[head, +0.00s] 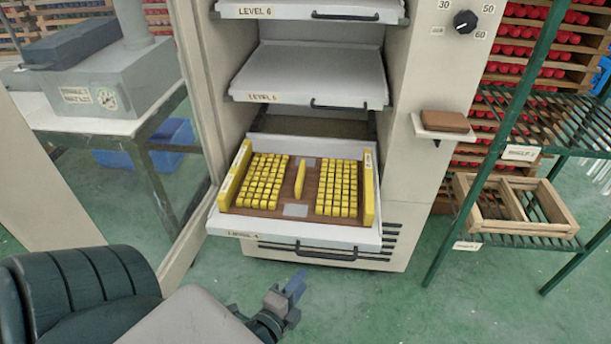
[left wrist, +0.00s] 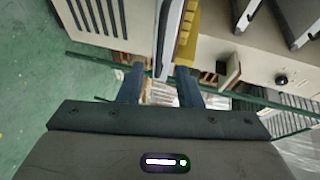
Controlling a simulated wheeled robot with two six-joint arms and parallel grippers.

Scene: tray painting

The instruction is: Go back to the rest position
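My left gripper (head: 290,290) is low in the head view, in front of the cabinet and below the pulled-out lowest drawer. In the left wrist view its two fingers (left wrist: 159,85) stand apart with nothing between them, so it is open and empty. The drawer (head: 232,222) holds a brown board with several rows of small yellow blocks, yellow side strips and a yellow divider. The gripper is apart from the drawer and its black handle (head: 325,252). My right gripper is not in view.
The cabinet's open door (head: 185,60) stands at left. Two upper drawers, one marked LEVEL 6 (head: 310,12), are above. A green rack (head: 480,200) at right holds a wooden crate (head: 467,205). A brown block (head: 445,121) lies on a small side shelf. Green floor is free at lower right.

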